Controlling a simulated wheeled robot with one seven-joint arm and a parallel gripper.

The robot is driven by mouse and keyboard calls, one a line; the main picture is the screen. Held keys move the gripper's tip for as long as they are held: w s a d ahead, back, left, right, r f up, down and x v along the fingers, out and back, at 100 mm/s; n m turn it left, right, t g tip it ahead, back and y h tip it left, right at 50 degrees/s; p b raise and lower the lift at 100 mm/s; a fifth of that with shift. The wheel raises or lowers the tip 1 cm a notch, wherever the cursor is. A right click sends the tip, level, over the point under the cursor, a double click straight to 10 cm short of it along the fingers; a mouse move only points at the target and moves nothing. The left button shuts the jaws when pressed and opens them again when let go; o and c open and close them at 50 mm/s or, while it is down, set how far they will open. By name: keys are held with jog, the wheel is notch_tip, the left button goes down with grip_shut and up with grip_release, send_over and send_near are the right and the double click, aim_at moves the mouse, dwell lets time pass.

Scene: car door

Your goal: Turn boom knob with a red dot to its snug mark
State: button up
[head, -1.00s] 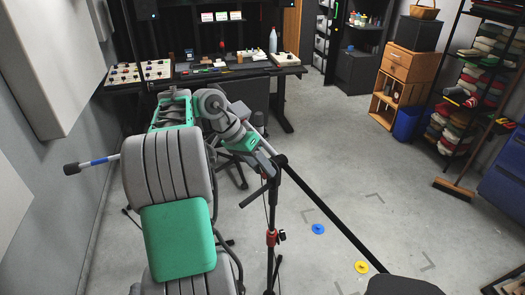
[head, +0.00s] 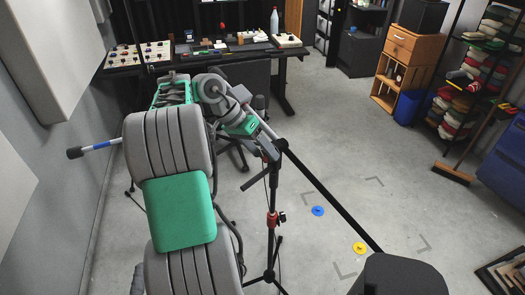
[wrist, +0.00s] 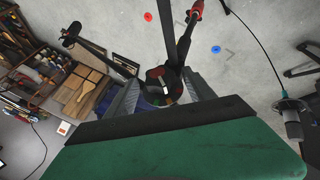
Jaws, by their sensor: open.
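The microphone stand (head: 272,190) stands upright, with a long dark boom (head: 335,207) crossing its top and sloping down to the right. The boom knob (wrist: 158,86) is a dark round part in the wrist view, with reddish, white and greenish patches on its face. I cannot tell a red dot or a snug mark apart there. My gripper (head: 272,150) is at the boom joint on top of the stand. In the wrist view my open gripper (wrist: 160,92) has one finger on each side of the knob. Contact cannot be made out.
A blue floor disc (head: 318,211) and a yellow floor disc (head: 360,248) lie right of the stand. A dark bulky shape (head: 402,274) is at the boom's lower right end. A desk (head: 290,50) stands behind. Open floor lies to the right.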

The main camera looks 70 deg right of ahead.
jog(key=p+v, duration=0.3)
jog(key=v, duration=0.4)
jog(key=shift+w+r+p, duration=0.15)
jog(key=shift+r+p, duration=0.1)
jog(key=shift+p, duration=0.05)
